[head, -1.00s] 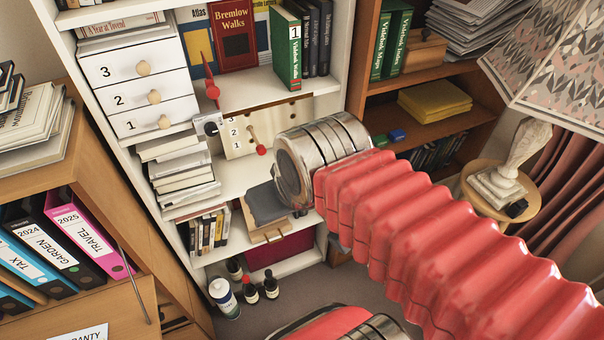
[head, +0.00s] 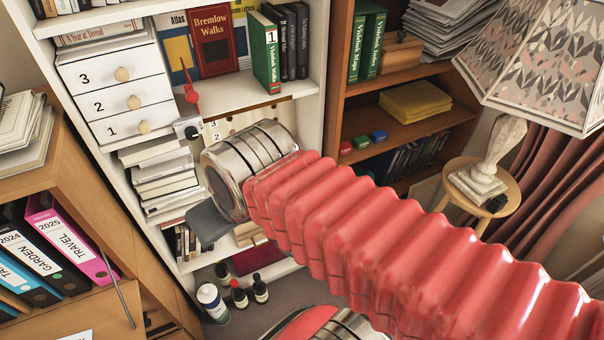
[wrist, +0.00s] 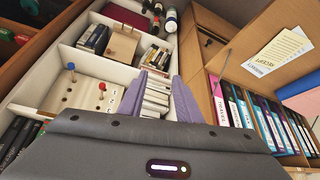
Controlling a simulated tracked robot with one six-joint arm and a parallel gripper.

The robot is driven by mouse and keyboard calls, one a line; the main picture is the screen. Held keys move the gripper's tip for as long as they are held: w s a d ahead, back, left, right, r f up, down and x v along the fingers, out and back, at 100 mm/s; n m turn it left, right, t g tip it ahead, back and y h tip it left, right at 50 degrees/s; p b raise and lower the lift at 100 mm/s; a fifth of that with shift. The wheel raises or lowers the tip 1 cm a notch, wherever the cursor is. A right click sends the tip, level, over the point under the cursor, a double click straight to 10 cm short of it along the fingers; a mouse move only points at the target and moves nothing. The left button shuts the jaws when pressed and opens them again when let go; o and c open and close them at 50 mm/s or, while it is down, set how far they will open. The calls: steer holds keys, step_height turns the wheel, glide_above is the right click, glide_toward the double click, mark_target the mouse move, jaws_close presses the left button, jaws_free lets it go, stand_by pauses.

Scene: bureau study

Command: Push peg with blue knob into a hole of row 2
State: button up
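The pegboard (wrist: 88,100) is a pale board on the shelf, at the left of the wrist view. A peg with a blue knob (wrist: 71,67) and a peg with a red knob (wrist: 102,87) stick out of it; how deep they sit is unclear. Row numbers show along its right edge. In the head view only the board's top strip (head: 252,114) shows, with 3 and 2 visible; my arm hides the rest. My gripper (wrist: 158,97) has its two purple fingers apart with nothing between them, right of the board in the wrist view, pointing toward stacked books.
A stack of books (head: 165,182) stands left of my wrist, under the white drawers (head: 115,95). A red lever (head: 191,95) and a switch plate (head: 189,130) are at the shelf edge beside the board. Bottles (head: 240,295) stand on the floor below.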

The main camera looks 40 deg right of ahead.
steer(key=shift+o, duration=0.6)
steer(key=shift+o, duration=0.8)
steer(key=shift+w, duration=0.1)
steer(key=shift+o, duration=0.2)
steer(key=w+d+f+n+t+h, duration=0.2)
steer(key=w+d+n, duration=0.1)
steer(key=w+d, duration=0.6)
steer(key=w, duration=0.4)
steer(key=shift+w+d+f, duration=0.25)
steer(key=shift+w+d, duration=0.1)
steer(key=shift+d, duration=0.05)
steer(key=w+d+f+n+t+h, duration=0.2)
steer(key=w+d+f+n+t, duration=0.3)
steer(key=w+d, duration=0.6)
steer(key=d+f+n+t, duration=0.1)
steer(key=d+f+n, duration=0.3)
steer(key=d+f, duration=0.75)
steer(key=s+d+f+n+t+h, duration=0.1)
steer(key=s+d+f+n+t, duration=0.1)
steer(key=s+f, duration=0.4)
steer(key=shift+d+f+n+t, duration=0.4)
steer(key=shift+d+f+t, duration=0.35)
steer(key=shift+f+t, duration=0.15)
steer(key=shift+w, duration=0.1)
steer(key=shift+x, duration=5.45)
